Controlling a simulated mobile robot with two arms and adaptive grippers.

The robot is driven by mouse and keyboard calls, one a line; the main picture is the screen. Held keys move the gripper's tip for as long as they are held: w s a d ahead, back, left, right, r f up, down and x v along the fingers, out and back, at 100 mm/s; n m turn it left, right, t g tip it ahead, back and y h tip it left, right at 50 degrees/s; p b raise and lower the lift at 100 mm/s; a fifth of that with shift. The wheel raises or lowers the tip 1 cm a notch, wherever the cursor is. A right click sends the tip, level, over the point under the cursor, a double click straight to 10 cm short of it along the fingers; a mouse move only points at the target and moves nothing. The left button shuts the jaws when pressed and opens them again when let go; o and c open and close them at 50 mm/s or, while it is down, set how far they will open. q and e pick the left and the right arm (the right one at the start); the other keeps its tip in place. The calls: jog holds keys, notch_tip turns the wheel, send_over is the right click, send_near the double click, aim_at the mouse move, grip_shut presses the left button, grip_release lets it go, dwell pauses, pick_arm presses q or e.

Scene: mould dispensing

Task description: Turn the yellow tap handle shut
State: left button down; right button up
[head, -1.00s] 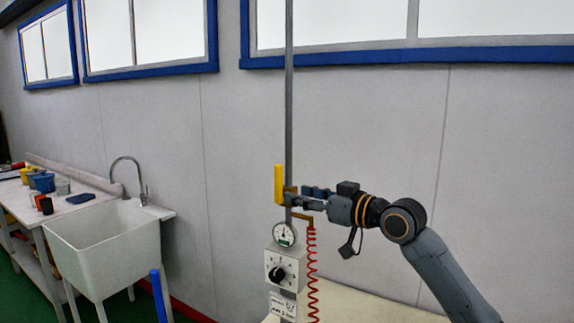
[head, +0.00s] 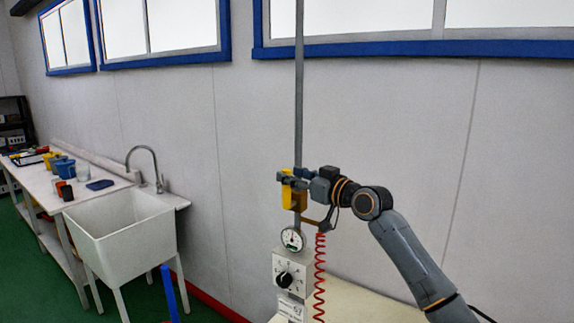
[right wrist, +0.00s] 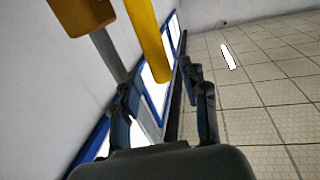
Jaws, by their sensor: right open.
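The yellow tap handle (head: 288,198) stands upright, alongside the grey vertical pipe (head: 299,90), at the brass valve. My right gripper (head: 287,180) is at the handle's upper part and its fingers hide some of it. In the right wrist view the handle (right wrist: 148,38) reaches down from the top, with its free end near the gap between the two spread fingers (right wrist: 162,98). The gripper is open. The brass valve body (right wrist: 82,12) shows at the top left there. My left gripper is not in view.
Below the valve are a round gauge (head: 292,239), a grey box with a black knob (head: 286,276) and a red coiled hose (head: 320,262). A white sink (head: 122,235) and a cluttered table (head: 105,190) stand at the left, apart from the arm.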

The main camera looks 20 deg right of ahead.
jog(key=shift+p+x, duration=0.3)
jog(key=shift+x, duration=0.9)
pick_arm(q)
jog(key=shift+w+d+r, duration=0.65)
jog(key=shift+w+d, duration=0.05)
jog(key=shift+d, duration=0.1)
pick_arm(e)
jog(key=shift+a, duration=0.1)
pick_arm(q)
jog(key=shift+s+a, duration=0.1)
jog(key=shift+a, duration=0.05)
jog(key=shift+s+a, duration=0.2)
pick_arm(e)
grip_shut()
